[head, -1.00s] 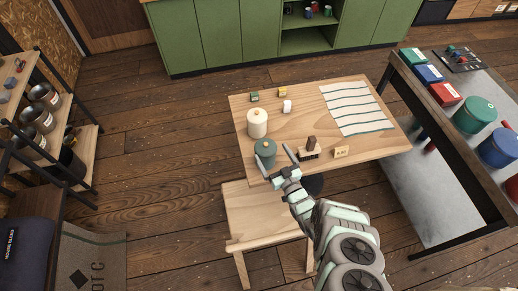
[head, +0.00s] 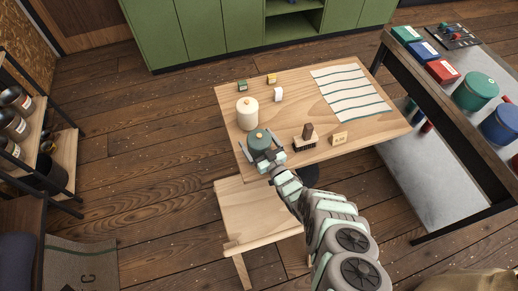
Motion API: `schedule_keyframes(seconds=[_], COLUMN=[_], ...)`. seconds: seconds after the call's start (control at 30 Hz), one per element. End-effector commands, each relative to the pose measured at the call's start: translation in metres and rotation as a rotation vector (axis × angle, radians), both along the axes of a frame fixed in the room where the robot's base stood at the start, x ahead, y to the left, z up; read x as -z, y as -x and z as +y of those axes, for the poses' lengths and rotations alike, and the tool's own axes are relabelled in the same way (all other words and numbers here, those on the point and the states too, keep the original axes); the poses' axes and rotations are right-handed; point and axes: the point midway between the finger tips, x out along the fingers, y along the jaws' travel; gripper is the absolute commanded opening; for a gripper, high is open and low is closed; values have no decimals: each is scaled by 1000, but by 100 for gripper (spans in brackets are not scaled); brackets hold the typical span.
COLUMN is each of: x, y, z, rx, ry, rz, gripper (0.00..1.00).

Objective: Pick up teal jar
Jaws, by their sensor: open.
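The teal jar (head: 259,139) with a small yellowish lid knob stands upright on the wooden table (head: 350,93), near its front left edge. My gripper (head: 261,149) is open at the jar, its fingers spread to the jar's left and right. The lower part of the jar is hidden behind my gripper, and I cannot tell whether the fingers touch it.
A cream jar (head: 247,114) stands close behind the teal jar. Small boxes stand at the back, and a striped cloth (head: 348,94) covers the back right. A wooden bench (head: 255,205) stands in front.

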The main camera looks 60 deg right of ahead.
Motion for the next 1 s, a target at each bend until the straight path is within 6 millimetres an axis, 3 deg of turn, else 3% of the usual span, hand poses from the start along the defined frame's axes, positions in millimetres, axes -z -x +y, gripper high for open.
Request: schedule_keyframes(seconds=[0.43,1.0], x=[-1,0], y=[-11,-11], z=[-9,-9], rx=[3,3], ry=[0,0], rz=[0,0], gripper=[100,53])
